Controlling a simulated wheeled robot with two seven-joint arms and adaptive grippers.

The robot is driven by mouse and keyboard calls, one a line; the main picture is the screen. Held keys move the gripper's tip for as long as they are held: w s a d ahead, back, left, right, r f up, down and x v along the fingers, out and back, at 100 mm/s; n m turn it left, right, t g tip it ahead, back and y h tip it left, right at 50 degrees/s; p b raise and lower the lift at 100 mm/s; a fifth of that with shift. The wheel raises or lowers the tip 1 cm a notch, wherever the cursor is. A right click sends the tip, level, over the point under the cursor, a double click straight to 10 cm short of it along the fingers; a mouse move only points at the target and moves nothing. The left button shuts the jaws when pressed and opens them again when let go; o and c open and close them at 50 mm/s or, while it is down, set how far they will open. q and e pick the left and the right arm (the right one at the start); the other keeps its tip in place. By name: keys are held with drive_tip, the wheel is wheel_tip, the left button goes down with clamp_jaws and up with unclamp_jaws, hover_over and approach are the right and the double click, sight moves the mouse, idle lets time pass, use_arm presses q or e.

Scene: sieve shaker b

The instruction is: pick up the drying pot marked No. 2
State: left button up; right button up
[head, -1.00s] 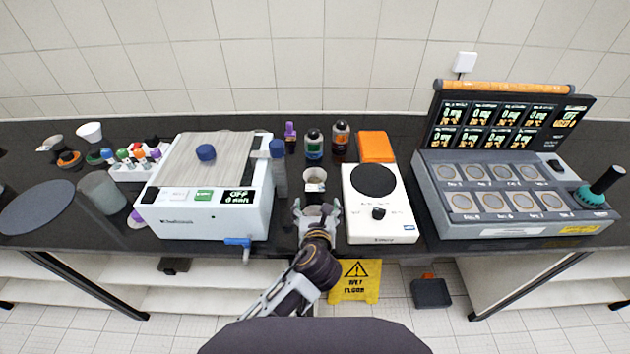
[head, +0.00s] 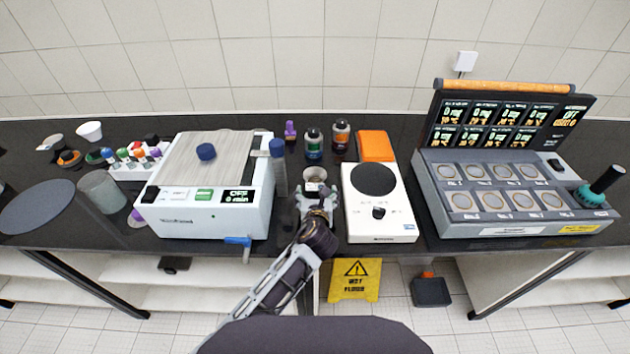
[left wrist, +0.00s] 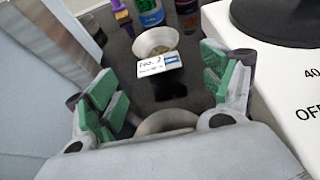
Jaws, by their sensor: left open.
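The drying pot (head: 315,175) is a small pale cup on the dark bench, between the white shaker box and the white hotplate. In the left wrist view the pot (left wrist: 156,42) shows its open top and a white label that seems to read No. 2. My left gripper (head: 316,194) is at the near side of the pot, low over the bench. In the left wrist view its green-padded fingers (left wrist: 160,85) are spread apart with nothing between them; the pot stands just beyond the fingertips. In the head view the gripper hides the pot's lower part. My right gripper is not in view.
The shaker box (head: 205,215) stands close on the left and the hotplate (head: 378,228) close on the right. A grey multi-station unit (head: 505,200) is farther right.

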sight(315, 184)
use_arm(q)
drive_tip(key=shift+w+f, duration=0.1)
drive_tip(key=shift+w, duration=0.15)
drive_tip(key=shift+w, duration=0.15)
drive_tip(key=shift+a+x, duration=0.2)
drive_tip(key=shift+x, duration=2.25)
drive_tip(key=shift+f, duration=0.1)
drive_tip(key=c, duration=1.1)
drive_tip(key=shift+c, duration=0.2)
wheel_tip(315, 184, up, 10)
drive_tip(key=shift+p, duration=0.3)
